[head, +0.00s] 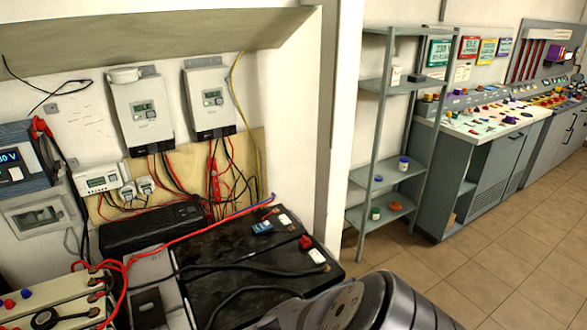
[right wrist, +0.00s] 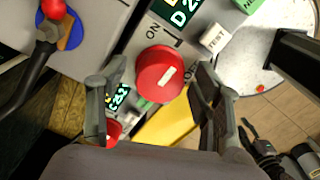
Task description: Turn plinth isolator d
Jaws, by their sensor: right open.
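In the right wrist view a round red knob (right wrist: 160,73) with a white mark sits on a grey panel. "ON" is printed beside it, and a dark display (right wrist: 180,14) above it starts with "D 2". My right gripper (right wrist: 156,80) is open, one finger on each side of the knob in the picture. Whether the fingers touch it I cannot tell. A second red knob (right wrist: 112,131) is partly hidden behind the left finger, near another lit display (right wrist: 118,97). My left gripper is in neither view, and the head view does not show the right gripper.
Near the knob are a white "TEST" button (right wrist: 215,38), a yellow strip (right wrist: 165,121) and a red ball-topped lever (right wrist: 53,9). In the head view a black battery top (head: 225,262) with cables, a grey shelf (head: 385,174) and control consoles (head: 480,125) stand around. The tiled floor at right is clear.

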